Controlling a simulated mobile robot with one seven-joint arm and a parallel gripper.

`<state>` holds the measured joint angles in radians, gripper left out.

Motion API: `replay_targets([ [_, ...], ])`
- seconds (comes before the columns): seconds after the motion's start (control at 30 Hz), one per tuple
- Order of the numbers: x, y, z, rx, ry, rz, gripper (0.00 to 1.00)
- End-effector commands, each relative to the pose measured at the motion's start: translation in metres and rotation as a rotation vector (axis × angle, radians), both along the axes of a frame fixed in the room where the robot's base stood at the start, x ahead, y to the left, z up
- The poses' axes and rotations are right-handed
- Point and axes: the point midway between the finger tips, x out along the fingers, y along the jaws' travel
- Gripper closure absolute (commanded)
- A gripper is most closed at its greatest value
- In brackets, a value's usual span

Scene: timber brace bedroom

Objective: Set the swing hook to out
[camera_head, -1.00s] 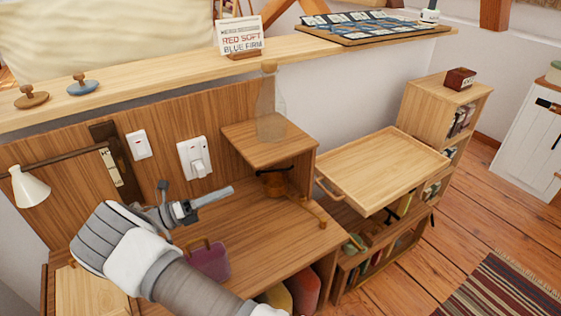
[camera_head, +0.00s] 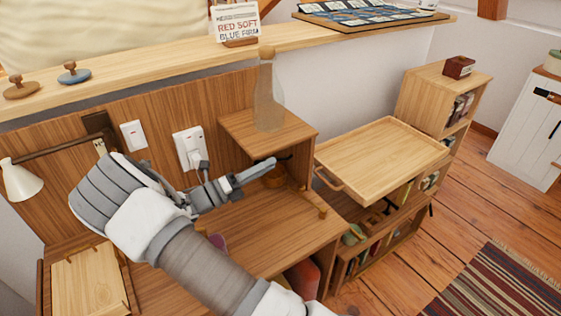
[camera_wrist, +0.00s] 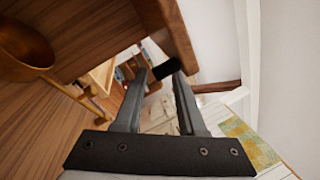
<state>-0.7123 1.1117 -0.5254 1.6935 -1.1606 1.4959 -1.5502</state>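The swing hook is hard to make out. A dark, black-ended piece (camera_head: 284,158) shows under the small shelf, just beyond my fingertips, and is probably it. In the wrist view a brown bar with a black end (camera_wrist: 165,68) reaches down to between the fingertips; I cannot tell whether they touch it. My gripper (camera_head: 268,165) points right, at the front of the open space under the shelf. It also shows in the wrist view (camera_wrist: 160,75), with its fingers apart and nothing clearly gripped. The hook's mount and its in or out position are hidden.
The small shelf (camera_head: 240,122) bears a clear bottle (camera_head: 268,95). A brown round object (camera_head: 275,178) sits beneath it. A wooden tray (camera_head: 380,150) stands to the right. Switches (camera_head: 188,148) and a lamp (camera_head: 22,182) are on the panel at left. Open floor lies at right.

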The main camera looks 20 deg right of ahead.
Motion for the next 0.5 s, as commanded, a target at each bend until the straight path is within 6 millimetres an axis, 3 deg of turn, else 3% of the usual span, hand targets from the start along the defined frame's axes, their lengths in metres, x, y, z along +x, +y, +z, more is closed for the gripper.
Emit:
replay_targets([
  [0.2,0.004,-0.033,0.006,0.0,-0.002,-0.002,0.6],
  [0.5,0.005,-0.046,0.01,0.0,-0.001,0.001,0.6],
])
